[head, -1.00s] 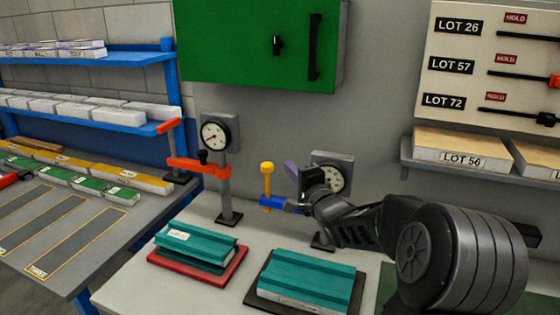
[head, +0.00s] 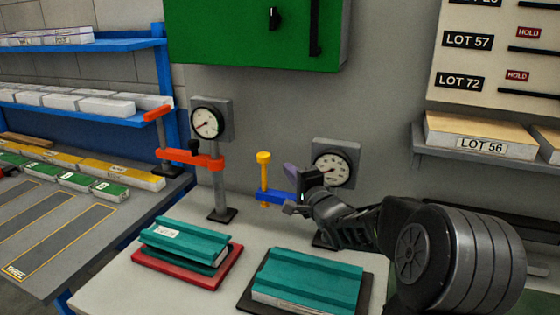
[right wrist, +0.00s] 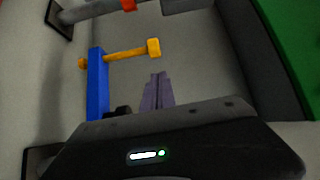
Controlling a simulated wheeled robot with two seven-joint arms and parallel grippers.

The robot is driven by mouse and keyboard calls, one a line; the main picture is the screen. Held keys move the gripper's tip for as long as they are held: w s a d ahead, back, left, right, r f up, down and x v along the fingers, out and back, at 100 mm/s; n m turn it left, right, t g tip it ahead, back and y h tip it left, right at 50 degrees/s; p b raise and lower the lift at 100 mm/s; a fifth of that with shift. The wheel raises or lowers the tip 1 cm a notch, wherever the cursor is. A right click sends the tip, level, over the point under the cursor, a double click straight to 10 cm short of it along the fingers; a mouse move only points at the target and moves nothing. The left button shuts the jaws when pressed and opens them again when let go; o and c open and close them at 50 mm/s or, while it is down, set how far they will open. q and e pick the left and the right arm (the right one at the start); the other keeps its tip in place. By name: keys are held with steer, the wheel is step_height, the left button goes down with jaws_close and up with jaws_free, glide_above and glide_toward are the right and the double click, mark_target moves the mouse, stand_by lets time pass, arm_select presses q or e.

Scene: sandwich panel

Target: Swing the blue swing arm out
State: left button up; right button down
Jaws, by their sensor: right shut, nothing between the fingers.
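The blue swing arm (head: 275,196) sticks out to the left from the post at the right gauge, level, with a yellow upright pin (head: 263,172) through its free end. In the right wrist view the blue arm (right wrist: 97,88) stands at the left with the yellow pin (right wrist: 130,51) pointing right. My right gripper (head: 291,170) is at the blue arm's post end and hides part of it. Its purple fingers (right wrist: 157,91) are together and empty, beside the blue arm with a visible gap in the wrist view. My left gripper is out of view.
An orange swing arm (head: 190,158) stands on a post to the left. Teal panels lie on a red plate (head: 180,272) and a dark plate (head: 250,297) in front. A green cabinet (head: 230,30) hangs above. A round gauge (head: 333,168) is just behind my gripper.

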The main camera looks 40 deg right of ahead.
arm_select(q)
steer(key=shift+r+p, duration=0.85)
arm_select(e)
steer(key=x, duration=0.9)
steer(key=shift+w, duration=0.4)
